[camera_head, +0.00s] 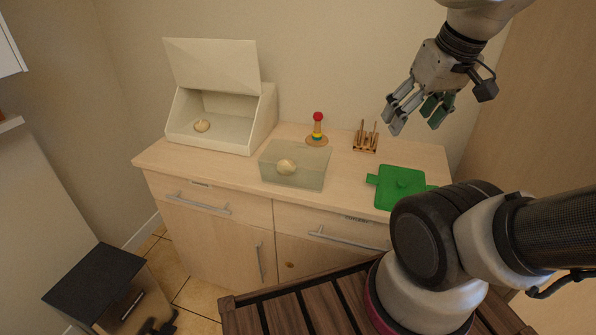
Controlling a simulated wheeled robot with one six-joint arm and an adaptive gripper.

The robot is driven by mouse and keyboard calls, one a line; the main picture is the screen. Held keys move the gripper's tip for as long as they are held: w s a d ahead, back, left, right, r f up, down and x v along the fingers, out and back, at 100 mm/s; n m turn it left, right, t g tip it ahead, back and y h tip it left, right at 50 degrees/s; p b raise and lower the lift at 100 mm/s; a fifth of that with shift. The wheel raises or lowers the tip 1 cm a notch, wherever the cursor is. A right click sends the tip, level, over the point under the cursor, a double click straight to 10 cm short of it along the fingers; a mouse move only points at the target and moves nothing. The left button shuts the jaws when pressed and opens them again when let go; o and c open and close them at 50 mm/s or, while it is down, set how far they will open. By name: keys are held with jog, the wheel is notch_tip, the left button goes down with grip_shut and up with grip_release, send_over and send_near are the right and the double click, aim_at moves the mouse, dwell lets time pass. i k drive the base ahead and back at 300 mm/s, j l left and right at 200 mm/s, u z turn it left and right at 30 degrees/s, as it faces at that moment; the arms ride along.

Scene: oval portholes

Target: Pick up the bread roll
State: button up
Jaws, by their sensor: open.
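One bread roll (286,167), pale and rounded, shows in or behind the clear glass-like box (309,179) near the counter's front edge. Another pale roll-like piece (202,126) lies inside the white bread bin (240,137), whose lid (212,66) is raised. My gripper (418,116) is open and empty, with its fingers pointing down. It is in the air at the upper right, above the back right of the counter, well apart from both pale pieces.
A stacking-ring toy (317,131) with a red top and a wooden peg rack (366,138) stand at the back of the counter (345,189). A green lidded pot or board (398,188) lies at the right. A dark-topped cabinet (98,280) stands lower left.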

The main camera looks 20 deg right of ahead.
aim_at(201, 125)
jog(key=i+j+u, duration=0.4)
jog(key=j, duration=0.2)
jog(key=i+j+u, duration=0.4)
jog(key=i+j, duration=0.1)
jog(key=i, duration=0.05)
